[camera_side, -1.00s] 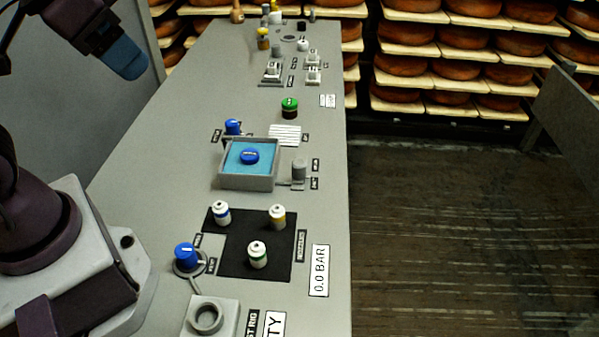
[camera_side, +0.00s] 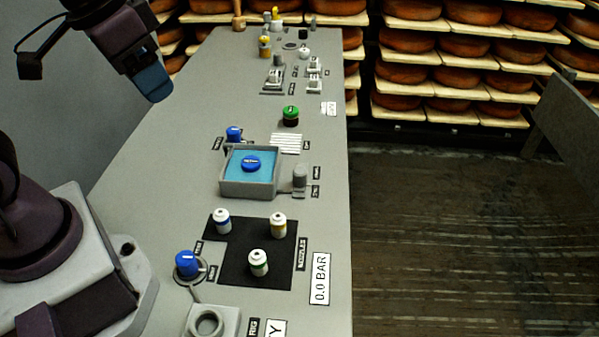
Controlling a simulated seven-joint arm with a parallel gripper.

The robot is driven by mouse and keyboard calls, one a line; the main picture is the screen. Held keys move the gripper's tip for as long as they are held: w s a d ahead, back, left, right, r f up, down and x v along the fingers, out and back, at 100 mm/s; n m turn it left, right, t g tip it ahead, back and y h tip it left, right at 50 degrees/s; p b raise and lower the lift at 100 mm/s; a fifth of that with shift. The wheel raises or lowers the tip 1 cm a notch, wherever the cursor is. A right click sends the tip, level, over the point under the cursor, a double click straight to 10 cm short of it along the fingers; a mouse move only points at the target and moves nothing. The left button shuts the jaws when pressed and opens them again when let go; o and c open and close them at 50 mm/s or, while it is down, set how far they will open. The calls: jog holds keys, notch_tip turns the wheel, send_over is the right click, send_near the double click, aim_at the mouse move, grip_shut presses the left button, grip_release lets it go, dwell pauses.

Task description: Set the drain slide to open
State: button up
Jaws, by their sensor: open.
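A grey tray (camera_side: 222,184) holds blue liquid with a round blue piece (camera_side: 251,162) in it. A small grey upright knob (camera_side: 300,176) stands on a track at the tray's right side and looks like the drain slide. Two small labels lie beside it, too small to read, so I cannot tell its setting. My gripper (camera_side: 153,84), with blue fingertips, is open in the upper left. It hangs above the bench's left side, well apart from the tray and the knob. Its fingers overlap in this view, and nothing shows between them.
Blue knobs (camera_side: 187,263) stand left of the tray and near the front. Several white bottles stand on a black mat (camera_side: 231,265) in front of the tray. A green-topped knob (camera_side: 290,114) and ribbed white pad (camera_side: 286,143) lie behind it. Bare bench lies left of the tray.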

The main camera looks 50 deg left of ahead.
jog(key=w+f+m+g, duration=0.25)
jog(key=w+f, duration=0.35)
jog(key=w, duration=0.4)
jog(key=m+g, duration=0.1)
jog(key=m, duration=0.3)
send_near(300, 170)
notch_tip(300, 170, down, 11)
jog(key=shift+f, duration=0.2)
jog(key=shift+c, duration=0.4)
